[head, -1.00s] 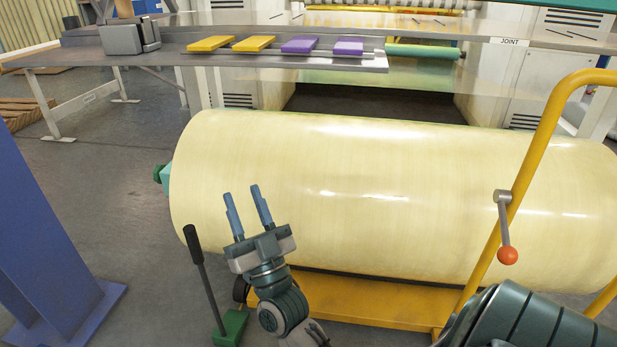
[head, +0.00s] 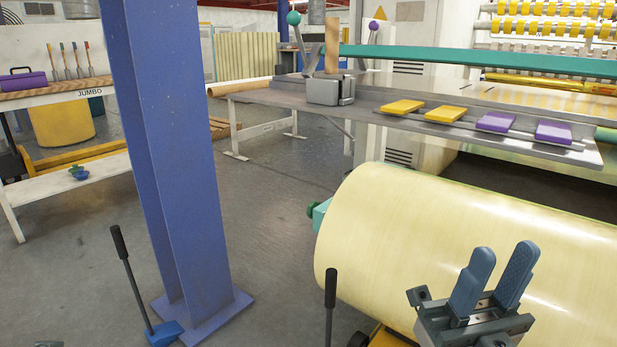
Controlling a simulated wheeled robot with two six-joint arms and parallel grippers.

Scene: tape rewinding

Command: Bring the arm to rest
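My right gripper (head: 503,256) shows at the bottom right of the head view, in front of the large pale yellow roll (head: 400,215). Its two blue-grey fingers point up, with a narrow gap between them. I see nothing held between them. Its wrist runs out of the bottom edge. I cannot tell from this view whether it touches the roll. My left gripper is not recognisable in view; a small grey piece shows at the bottom left edge, and I cannot tell what it is.
A blue column (head: 175,160) stands left of the roll. Black-handled levers (head: 130,275) stand near it. A grey table (head: 285,97) behind holds yellow (head: 400,107) and purple (head: 495,121) blocks and a grey box (head: 328,91). A white workbench (head: 60,97) stands at left. Floor between column and roll is mostly clear.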

